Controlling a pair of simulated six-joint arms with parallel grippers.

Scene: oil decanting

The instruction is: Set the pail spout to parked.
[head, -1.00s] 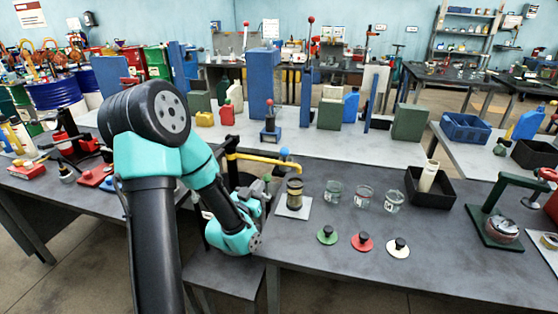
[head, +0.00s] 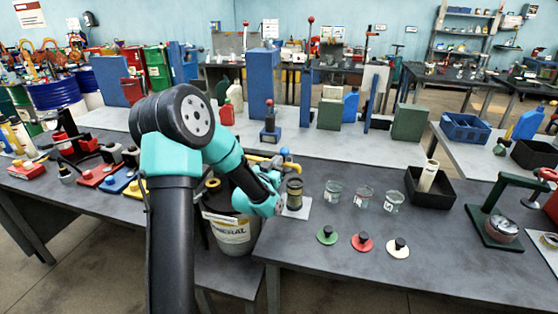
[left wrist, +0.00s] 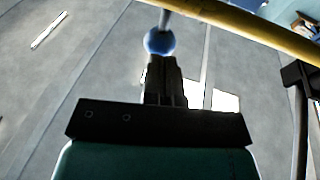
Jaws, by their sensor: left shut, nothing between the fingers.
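The pail (head: 232,232), white with lettering on its side, stands on a low stand left of the front table. Its yellow spout (head: 262,159) points right over the table, with its end near a dark cylinder-like vessel; my arm hides part of it. A blue knob (head: 285,151) shows at the spout. In the left wrist view the yellow pipe (left wrist: 262,27) crosses the top, and the blue ball knob (left wrist: 160,41) is just beyond my fingertips. My left gripper (left wrist: 162,68) is shut and empty; I cannot tell whether it touches the knob. My right gripper is out of view.
The vessel (head: 294,192) stands on a pale plate. Several glass beakers (head: 363,197) and green, red and cream lids (head: 361,241) are to its right. A black tray (head: 431,191) holds a pale cylinder.

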